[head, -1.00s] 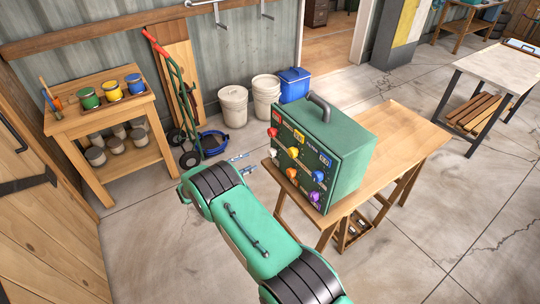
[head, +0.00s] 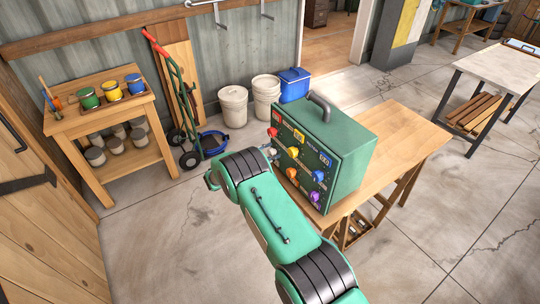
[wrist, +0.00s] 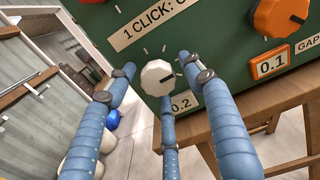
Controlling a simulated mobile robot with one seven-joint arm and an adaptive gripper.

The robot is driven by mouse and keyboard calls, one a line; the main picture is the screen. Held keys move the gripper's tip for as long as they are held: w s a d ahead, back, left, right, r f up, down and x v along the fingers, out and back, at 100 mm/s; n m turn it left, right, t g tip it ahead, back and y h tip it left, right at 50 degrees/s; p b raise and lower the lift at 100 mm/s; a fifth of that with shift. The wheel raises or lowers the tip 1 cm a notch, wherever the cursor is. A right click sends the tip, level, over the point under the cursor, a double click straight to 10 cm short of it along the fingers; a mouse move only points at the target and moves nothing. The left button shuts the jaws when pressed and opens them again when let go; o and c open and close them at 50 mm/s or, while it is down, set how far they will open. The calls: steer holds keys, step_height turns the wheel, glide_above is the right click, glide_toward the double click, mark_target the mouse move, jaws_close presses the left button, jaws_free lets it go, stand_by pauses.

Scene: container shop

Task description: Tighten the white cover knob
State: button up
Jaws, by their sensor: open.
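The fingertips look close to the panel, but I cannot tell whether any touches the knob. One finger partly covers the label marked 0.2.
An orange knob (wrist: 282,15) with a 0.1 label sits to the right on the panel. Red, yellow, blue and purple knobs (head: 315,197) share it. The wooden table (head: 410,145) has bare room right of the box. White buckets (head: 233,105) and a blue cooler (head: 294,84) stand behind.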

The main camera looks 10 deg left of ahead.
steer(key=shift+d, duration=0.1)
steer(key=shift+c, duration=0.3)
steer(key=shift+f, duration=0.1)
steer(key=c, duration=1.1)
